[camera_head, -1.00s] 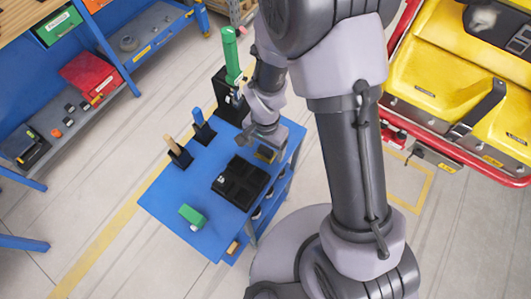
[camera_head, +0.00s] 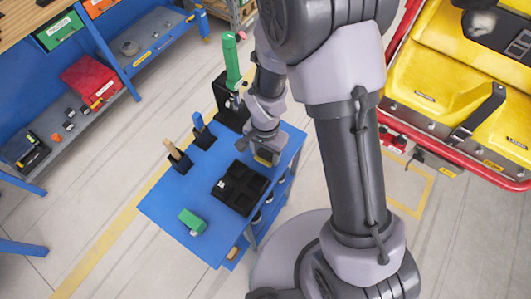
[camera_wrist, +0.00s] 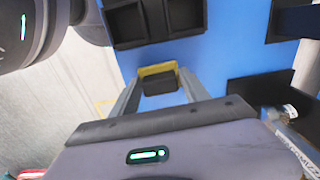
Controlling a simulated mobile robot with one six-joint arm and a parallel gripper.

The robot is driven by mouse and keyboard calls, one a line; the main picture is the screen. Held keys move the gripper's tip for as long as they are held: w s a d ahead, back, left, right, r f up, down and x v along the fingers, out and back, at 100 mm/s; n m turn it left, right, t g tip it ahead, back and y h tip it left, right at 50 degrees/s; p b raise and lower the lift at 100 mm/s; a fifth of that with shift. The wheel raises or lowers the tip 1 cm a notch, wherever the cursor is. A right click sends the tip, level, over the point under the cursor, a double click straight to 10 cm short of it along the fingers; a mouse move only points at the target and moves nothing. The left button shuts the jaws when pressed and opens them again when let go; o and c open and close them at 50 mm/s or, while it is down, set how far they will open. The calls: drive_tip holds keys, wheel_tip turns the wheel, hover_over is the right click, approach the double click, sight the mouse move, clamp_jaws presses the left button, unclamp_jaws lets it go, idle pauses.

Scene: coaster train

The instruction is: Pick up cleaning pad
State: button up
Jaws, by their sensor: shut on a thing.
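The cleaning pad, a small yellow block with a dark face (camera_wrist: 159,83), is between the two fingers of my gripper (camera_wrist: 158,92) in the wrist view. My gripper is shut on it. In the head view, the pad (camera_head: 264,158) shows as a yellow patch under my gripper (camera_head: 266,152), over the blue table top (camera_head: 160,205) near its right edge. The black compartment tray (camera_head: 240,187) is just left of it; the tray also shows at the top of the wrist view (camera_wrist: 155,43). I cannot tell how high the pad is above the table.
A green block (camera_head: 192,221) lies at the table's front left. A wooden-handled tool (camera_head: 173,150), a blue-handled tool (camera_head: 199,122) and a tall green tool (camera_head: 231,60) stand in black holders along the far side. A yellow-and-red coaster car (camera_head: 450,80) is at the right.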

sight(265, 152)
wheel_tip(265, 152, up, 3)
drive_tip(key=shift+r+p, duration=0.1)
drive_tip(key=shift+p, duration=0.4)
drive_tip(key=s+d+p, duration=1)
drive_tip(key=d+p, duration=0.2)
drive_tip(key=shift+d+r, duration=0.3)
drive_tip(key=shift+r, duration=0.1)
